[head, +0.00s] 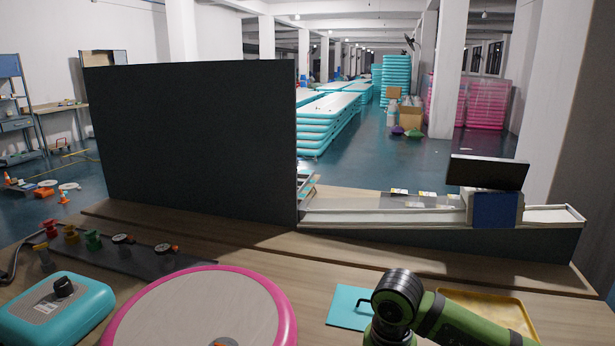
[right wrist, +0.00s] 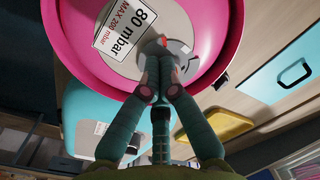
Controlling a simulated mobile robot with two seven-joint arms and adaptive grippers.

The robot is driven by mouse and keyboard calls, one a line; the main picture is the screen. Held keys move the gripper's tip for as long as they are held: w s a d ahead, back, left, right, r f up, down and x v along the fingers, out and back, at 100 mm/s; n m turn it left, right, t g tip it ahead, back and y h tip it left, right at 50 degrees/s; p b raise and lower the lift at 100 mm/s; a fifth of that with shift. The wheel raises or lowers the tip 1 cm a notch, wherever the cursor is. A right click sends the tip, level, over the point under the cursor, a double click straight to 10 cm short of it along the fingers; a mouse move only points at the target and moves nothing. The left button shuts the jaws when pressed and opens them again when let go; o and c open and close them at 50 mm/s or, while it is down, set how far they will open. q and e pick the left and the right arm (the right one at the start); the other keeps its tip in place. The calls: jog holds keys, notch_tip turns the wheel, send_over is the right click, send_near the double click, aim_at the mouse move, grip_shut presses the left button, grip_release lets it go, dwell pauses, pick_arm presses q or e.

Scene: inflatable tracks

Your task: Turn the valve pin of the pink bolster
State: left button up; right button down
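The pink bolster (head: 282,300) lies on the bench at the bottom of the head view, pink-rimmed with a pale grey top. In the right wrist view the bolster (right wrist: 232,50) fills the upper middle, with an "80 mbar, MAX 200 mbar" label. A small red part, seemingly the valve pin (right wrist: 163,40), shows over a grey round valve plate (right wrist: 180,50). My right gripper (right wrist: 160,52) has its fingers converging at this valve. The tips overlap the valve in view, so I cannot tell whether they grip the pin. My left gripper is out of view.
A teal cushion (head: 88,312) with a black knob lies left of the bolster. Behind it, a dark strip (head: 130,262) carries several coloured valves. A teal sheet (head: 343,312) and a yellow tray (head: 505,305) lie right. A tall dark panel (head: 190,140) stands behind.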

jog(key=shift+w+d, duration=0.15)
jog(key=shift+w, duration=0.05)
dwell(0.5)
jog(key=shift+b, duration=0.3)
jog(key=shift+b, duration=2.9)
jog(key=shift+b, duration=0.3)
jog(key=shift+s+a, duration=0.2)
jog(key=shift+a, duration=0.15)
notch_tip(320, 180, up, 6)
jog(key=p, duration=0.2)
jog(key=shift+p, duration=0.35)
